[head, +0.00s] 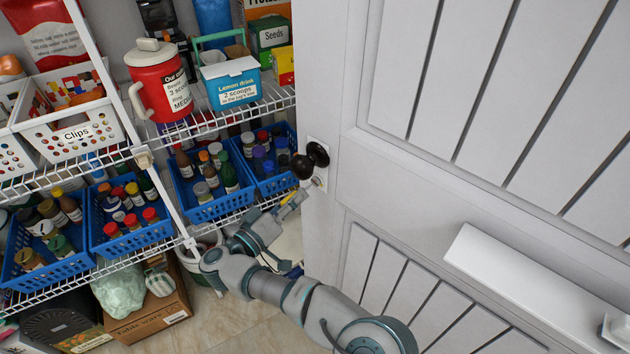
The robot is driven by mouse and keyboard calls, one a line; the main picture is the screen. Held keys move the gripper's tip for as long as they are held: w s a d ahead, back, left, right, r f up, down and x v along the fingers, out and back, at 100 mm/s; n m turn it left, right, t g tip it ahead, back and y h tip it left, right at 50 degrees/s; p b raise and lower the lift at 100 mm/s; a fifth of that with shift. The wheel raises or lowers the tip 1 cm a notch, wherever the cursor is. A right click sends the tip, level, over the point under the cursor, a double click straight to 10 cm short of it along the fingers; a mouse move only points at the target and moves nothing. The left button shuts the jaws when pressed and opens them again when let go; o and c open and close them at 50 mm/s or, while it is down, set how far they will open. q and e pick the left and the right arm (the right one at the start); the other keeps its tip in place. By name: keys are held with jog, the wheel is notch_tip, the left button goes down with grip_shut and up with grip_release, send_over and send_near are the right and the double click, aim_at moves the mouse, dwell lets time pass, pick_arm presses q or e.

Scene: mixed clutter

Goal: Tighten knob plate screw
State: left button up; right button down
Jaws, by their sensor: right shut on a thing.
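The dark round door knob (303,167) sits near the left edge of the white door (390,150). Its pale knob plate (321,178) shows as a narrow strip behind it. I cannot make out the plate's screw. My right arm comes in from the bottom right, and my right gripper (284,212) is just below and left of the knob, apart from it. It is shut on a small slim tool (291,200) with a yellowish part, mostly hidden by the fingers. My left gripper is not in view.
White wire shelves (205,122) stand left of the door. A white door shelf (530,275) juts out at right.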

jog(key=shift+w+d, duration=0.45)
jog(key=shift+w, duration=0.1)
dwell(0.9)
